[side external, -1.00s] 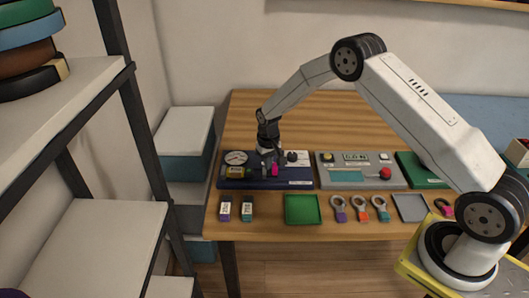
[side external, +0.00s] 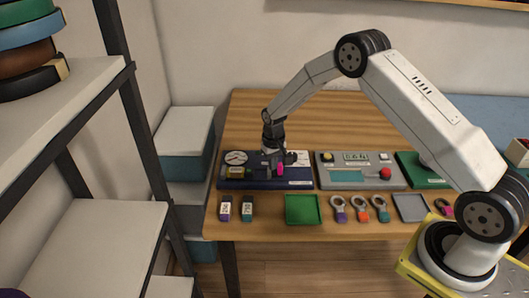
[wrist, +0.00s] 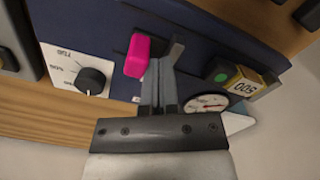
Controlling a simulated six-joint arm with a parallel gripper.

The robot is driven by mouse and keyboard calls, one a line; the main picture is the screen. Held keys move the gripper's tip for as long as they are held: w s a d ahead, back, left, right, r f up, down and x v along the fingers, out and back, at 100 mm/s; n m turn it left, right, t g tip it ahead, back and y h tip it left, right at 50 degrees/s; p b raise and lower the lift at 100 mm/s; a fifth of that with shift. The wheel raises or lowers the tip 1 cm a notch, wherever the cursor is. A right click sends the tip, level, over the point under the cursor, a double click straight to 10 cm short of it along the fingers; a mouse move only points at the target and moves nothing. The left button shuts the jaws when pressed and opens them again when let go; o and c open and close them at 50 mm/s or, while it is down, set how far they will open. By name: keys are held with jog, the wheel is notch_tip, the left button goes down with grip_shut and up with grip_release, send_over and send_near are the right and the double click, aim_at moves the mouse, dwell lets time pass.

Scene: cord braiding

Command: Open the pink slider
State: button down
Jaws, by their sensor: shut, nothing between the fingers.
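The pink slider (side external: 280,170) is a small upright handle on the dark blue panel (side external: 262,184), right of the middle. In the wrist view the pink slider (wrist: 136,55) stands just left of my fingers, touching or almost touching them. My gripper (side external: 271,173) is shut and empty, low over the panel on the slider's left side. Its fingertips also show in the wrist view (wrist: 160,68), pressed together beside the handle. A grey upright piece (wrist: 175,48) stands just beyond the fingertips. The slider's track is mostly hidden.
A grey panel (side external: 335,181) is to the right. A green tray (side external: 302,210) lies in front.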

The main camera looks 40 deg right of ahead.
jog(key=shift+w+a, duration=0.1)
jog(key=shift+w+a, duration=0.25)
jog(key=shift+w+a, duration=0.1)
jog(key=shift+r, duration=0.1)
notch_tip(320, 180, up, 11)
dwell(1.3)
dwell(0.3)
